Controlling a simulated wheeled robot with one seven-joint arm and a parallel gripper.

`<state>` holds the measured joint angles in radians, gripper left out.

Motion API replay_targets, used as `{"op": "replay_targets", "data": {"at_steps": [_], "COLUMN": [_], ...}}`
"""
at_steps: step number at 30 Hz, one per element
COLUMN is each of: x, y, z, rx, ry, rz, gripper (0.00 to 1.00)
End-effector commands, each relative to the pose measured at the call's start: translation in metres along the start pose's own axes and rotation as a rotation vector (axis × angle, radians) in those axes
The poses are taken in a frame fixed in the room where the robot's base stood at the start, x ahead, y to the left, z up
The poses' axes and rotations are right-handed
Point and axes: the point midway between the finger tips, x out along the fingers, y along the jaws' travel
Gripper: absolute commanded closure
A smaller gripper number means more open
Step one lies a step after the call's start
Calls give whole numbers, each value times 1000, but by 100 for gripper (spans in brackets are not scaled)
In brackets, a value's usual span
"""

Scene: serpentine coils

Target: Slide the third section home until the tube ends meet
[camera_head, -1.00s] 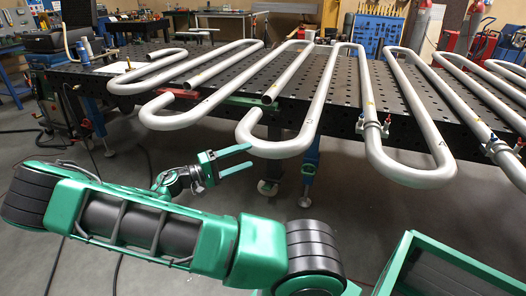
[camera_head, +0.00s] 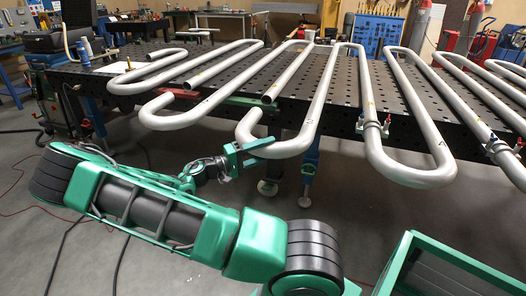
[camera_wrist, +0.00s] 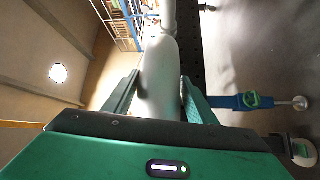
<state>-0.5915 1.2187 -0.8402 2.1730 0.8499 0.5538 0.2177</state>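The grey serpentine section (camera_head: 322,95) at the middle of the table has a front bend (camera_head: 285,148) hanging past the table edge. Its short leg's open end (camera_head: 252,113) lies near the open tube end (camera_head: 268,99) of the section to its left (camera_head: 170,121), with a gap between them. My gripper (camera_head: 258,152) is at the left side of that bend. In the wrist view the tube (camera_wrist: 160,80) runs between my two fingers (camera_wrist: 160,92), close to both. Whether they press on it is not clear.
The perforated dark table (camera_head: 225,88) carries more coil sections, with clamps on the right section (camera_head: 372,126). A green support (camera_head: 240,101) lies below the facing tube ends. A green open bin (camera_head: 440,262) stands at front right.

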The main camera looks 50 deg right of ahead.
Motion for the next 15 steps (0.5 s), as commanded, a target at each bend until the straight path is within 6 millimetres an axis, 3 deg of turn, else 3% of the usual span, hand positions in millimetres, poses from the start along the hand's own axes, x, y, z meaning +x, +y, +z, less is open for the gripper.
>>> {"op": "replay_targets", "data": {"at_steps": [1, 6, 15], "x": [0, 0, -13], "y": [0, 0, 2], "z": [0, 0, 12], "rx": [0, 0, -2], "ry": [0, 0, 1], "rz": [0, 0, -2], "gripper": [61, 100, 100]}}
